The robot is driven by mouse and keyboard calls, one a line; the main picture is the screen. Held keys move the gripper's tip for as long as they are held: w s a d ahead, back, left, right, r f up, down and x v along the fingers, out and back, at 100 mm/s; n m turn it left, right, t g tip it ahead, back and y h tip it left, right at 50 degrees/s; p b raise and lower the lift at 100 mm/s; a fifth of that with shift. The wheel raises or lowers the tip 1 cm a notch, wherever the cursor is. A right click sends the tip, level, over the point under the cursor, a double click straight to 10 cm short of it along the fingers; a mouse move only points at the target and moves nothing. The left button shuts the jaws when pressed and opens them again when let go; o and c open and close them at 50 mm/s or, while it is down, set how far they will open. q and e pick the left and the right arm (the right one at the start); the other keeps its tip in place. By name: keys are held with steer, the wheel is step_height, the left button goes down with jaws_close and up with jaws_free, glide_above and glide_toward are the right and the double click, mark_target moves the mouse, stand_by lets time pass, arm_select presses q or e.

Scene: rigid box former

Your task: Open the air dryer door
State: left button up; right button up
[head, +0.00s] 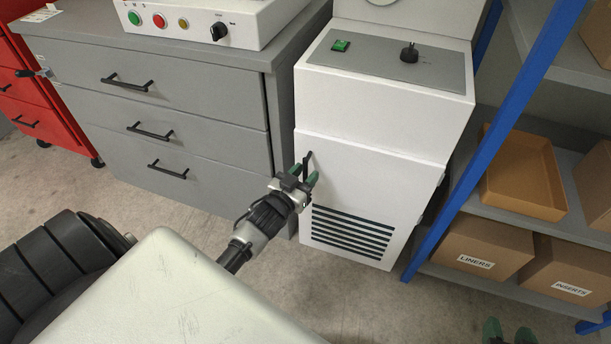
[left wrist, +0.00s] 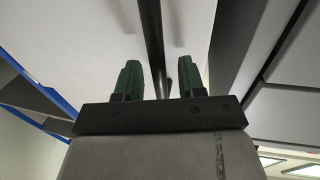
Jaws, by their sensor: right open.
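The air dryer (head: 428,75) is a white cabinet with a sloped grey panel. Its lower door (head: 375,185) looks closed, with a dark vent grille near the bottom. The black vertical door handle (head: 307,160) is at the door's left edge. My left gripper (head: 304,178) is at the handle's lower part. In the left wrist view, the two green fingers of my left gripper (left wrist: 160,78) are apart, and the handle (left wrist: 153,40) runs between them, with gaps visible on both sides. My right gripper (head: 508,334) shows only its green fingertips at the bottom edge, apart and empty.
A grey drawer cabinet (head: 215,100) stands close on the left of the dryer, with a control box (head: 190,15) on top. A blue-posted rack (head: 490,130) with cartons (head: 483,245) and an orange tray (head: 515,175) stands close on the right. Some floor before the dryer is clear.

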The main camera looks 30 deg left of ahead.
arm_select(q)
steer(key=shift+w, duration=0.25)
jaws_close()
steer(key=shift+s, duration=0.15)
